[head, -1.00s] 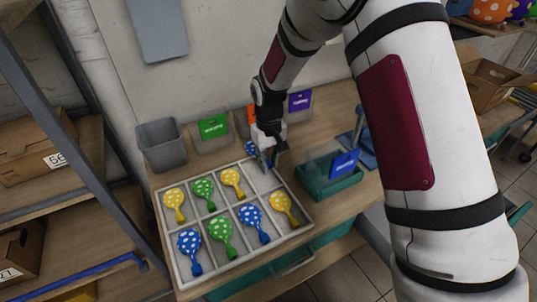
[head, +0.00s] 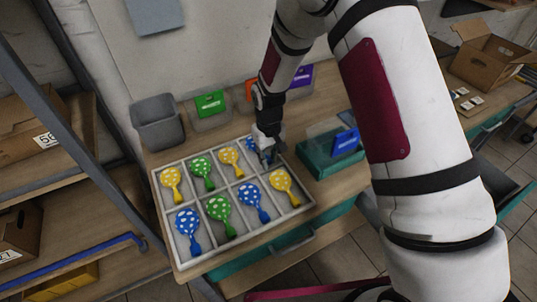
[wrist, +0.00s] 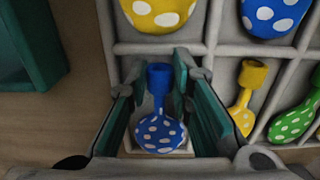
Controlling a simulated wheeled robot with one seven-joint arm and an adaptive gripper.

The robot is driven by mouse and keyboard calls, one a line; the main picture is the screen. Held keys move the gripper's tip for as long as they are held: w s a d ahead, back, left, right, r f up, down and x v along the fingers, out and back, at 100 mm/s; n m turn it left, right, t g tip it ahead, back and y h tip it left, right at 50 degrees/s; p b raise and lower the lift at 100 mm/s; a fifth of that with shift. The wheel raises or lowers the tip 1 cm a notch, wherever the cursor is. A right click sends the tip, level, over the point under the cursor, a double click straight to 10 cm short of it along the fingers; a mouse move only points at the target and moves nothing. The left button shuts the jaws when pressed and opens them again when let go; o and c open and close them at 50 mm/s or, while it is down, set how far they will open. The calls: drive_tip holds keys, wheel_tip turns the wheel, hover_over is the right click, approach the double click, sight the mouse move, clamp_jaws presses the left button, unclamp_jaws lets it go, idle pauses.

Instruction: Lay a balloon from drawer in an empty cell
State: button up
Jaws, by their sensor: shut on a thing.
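My gripper (head: 268,157) is at the back right cell of the pale divided tray (head: 243,235). In the wrist view its teal fingers (wrist: 158,95) stand on both sides of a blue balloon with white dots (wrist: 159,135), shut on it. The balloon's neck points up in that view, and the balloon is in or just over the cell; the exact height is hard to tell. The other cells hold dotted balloons: yellow (head: 171,178), green (head: 202,168) and blue (head: 188,222) among them. The teal drawer (head: 236,280) is under the table.
A teal box with a blue card (head: 346,142) stands right of the tray. A grey bin (head: 157,120) and a bin with a green label (head: 210,104) stand behind it. A shelf with cardboard boxes is at the left.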

drive_tip(key=shift+s+f, duration=0.1)
drive_tip(key=shift+f, duration=0.1)
drive_tip(key=o, duration=0.8)
drive_tip(key=shift+f, duration=0.1)
drive_tip(key=shift+r, duration=0.2)
wheel_tip(320, 180, up, 10)
drive_tip(key=p, duration=0.2)
idle(0.3)
